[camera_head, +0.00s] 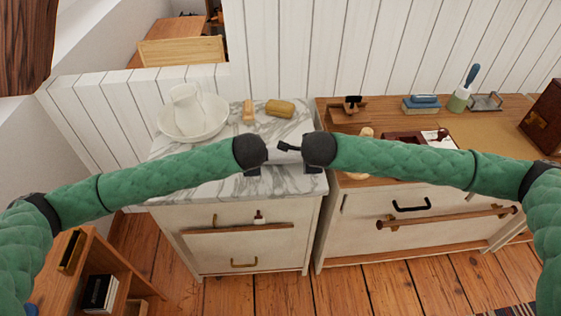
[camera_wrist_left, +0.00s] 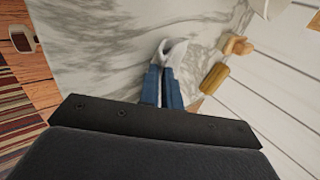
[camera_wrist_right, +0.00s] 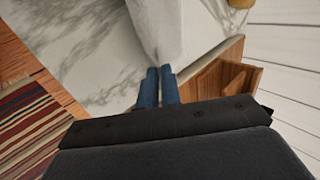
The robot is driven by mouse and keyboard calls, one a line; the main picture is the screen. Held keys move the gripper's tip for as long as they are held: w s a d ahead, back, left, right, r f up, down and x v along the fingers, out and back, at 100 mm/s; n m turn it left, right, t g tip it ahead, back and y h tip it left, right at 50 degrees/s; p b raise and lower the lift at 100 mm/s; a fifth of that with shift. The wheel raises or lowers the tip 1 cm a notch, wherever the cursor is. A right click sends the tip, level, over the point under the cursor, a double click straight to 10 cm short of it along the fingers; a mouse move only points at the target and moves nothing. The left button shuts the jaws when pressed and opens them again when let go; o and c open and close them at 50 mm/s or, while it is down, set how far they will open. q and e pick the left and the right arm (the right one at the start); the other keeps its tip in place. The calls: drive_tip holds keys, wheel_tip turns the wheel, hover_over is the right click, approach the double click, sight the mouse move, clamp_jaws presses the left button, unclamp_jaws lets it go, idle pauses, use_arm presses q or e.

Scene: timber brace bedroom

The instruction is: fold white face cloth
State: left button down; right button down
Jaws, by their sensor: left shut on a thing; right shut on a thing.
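The white face cloth (camera_head: 284,157) is over the marble top of the washstand, between my two grippers and mostly hidden by them in the head view. My left gripper (camera_wrist_left: 163,88) is shut on one end of the cloth (camera_wrist_left: 176,50), its blue fingers close together. My right gripper (camera_wrist_right: 158,86) is shut on another part of the cloth (camera_wrist_right: 156,28), which stretches away from the fingertips. In the head view the hands face each other a short gap apart. Whether the cloth touches the marble below is unclear.
A wooden dresser (camera_head: 500,135) with several small items stands to the right. The marble's front left is clear.

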use_arm(q)
drive_tip(key=shift+s+f, duration=0.15)
drive_tip(key=shift+s, duration=0.1)
use_arm(e)
drive_tip(key=shift+s+f, duration=0.15)
drive_tip(key=shift+s, duration=0.1)
use_arm(q)
drive_tip(key=c, duration=1.3)
unclamp_jaws()
use_arm(e)
drive_tip(key=c, duration=1.3)
unclamp_jaws()
use_arm(q)
drive_tip(key=shift+s+r, duration=0.1)
drive_tip(key=shift+r, duration=0.35)
use_arm(e)
drive_tip(key=shift+s+r, duration=0.15)
drive_tip(key=shift+r, duration=0.3)
use_arm(q)
drive_tip(key=v, duration=1)
drive_tip(key=shift+w+r, duration=0.1)
drive_tip(key=shift+w, duration=0.15)
use_arm(e)
drive_tip(key=v, duration=1)
drive_tip(key=shift+w+r, duration=0.1)
drive_tip(key=shift+w, duration=0.15)
use_arm(q)
drive_tip(key=shift+s, duration=0.1)
